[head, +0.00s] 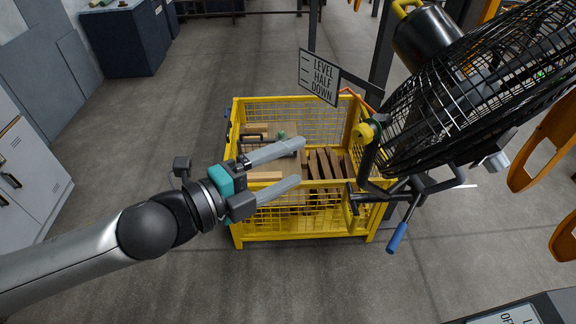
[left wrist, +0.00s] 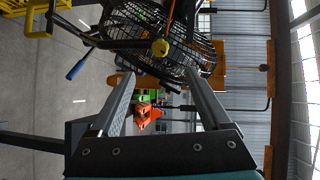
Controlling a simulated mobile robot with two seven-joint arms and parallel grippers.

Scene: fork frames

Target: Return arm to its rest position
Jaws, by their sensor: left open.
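My left arm (head: 70,262) reaches in from the left of the head view. Its gripper (head: 300,164) is open, with its two grey fingers apart and nothing between them. In the head view it overlaps the yellow mesh crate (head: 300,237). In the left wrist view the open fingers (left wrist: 156,90) point toward a black caged fan (left wrist: 130,22), with free air between the tips. My right gripper is in neither view.
The yellow crate holds several brown blocks (head: 325,165). A large black caged fan (head: 480,90) with a blue-handled lever (head: 397,238) stands at the right. A sign (head: 319,77) reads "LEVEL HALF DOWN". White cabinets (head: 25,180) stand at the left. Grey floor (head: 120,150) is clear between.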

